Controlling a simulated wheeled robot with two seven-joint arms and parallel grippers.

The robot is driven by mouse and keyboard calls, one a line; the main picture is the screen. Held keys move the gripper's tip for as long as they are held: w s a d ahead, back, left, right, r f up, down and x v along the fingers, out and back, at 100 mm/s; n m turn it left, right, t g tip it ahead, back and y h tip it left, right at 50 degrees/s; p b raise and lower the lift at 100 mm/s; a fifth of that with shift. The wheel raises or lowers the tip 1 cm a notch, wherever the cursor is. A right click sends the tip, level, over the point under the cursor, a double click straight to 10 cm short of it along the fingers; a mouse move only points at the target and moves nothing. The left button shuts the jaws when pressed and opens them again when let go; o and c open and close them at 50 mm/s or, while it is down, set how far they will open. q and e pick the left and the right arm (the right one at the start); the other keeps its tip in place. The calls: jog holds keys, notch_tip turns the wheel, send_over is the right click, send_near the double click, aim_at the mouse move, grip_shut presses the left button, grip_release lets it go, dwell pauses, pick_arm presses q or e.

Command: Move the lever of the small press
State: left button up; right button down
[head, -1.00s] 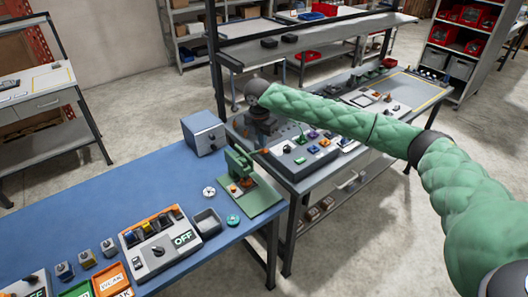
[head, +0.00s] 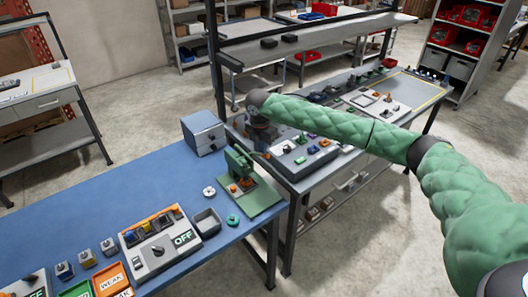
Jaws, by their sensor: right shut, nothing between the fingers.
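The small press (head: 239,164) is green and stands upright on a green base plate (head: 264,198) at the right end of the blue table. Its lever (head: 262,154) sticks out from the upper part towards the right and looks small. My right gripper (head: 258,144) is shut and empty, pointing down just above and behind the lever. It is dark and small in the view, so I cannot tell whether it touches the lever. My left gripper is not in view.
A blue-grey box (head: 204,134) stands behind the press. A grey bin (head: 207,221), a green ring (head: 233,220) and a white disc (head: 209,191) lie in front. A panel marked OFF (head: 160,243) is at the lower left. The blue table's (head: 110,195) middle is clear.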

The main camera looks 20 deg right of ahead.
notch_tip(320, 180, down, 2)
jog(key=shift+f, duration=0.1)
jog(key=s+a, duration=0.1)
jog(key=a+r, duration=0.1)
jog(key=shift+s+a, duration=0.3)
jog(key=shift+s, duration=0.05)
dwell(0.3)
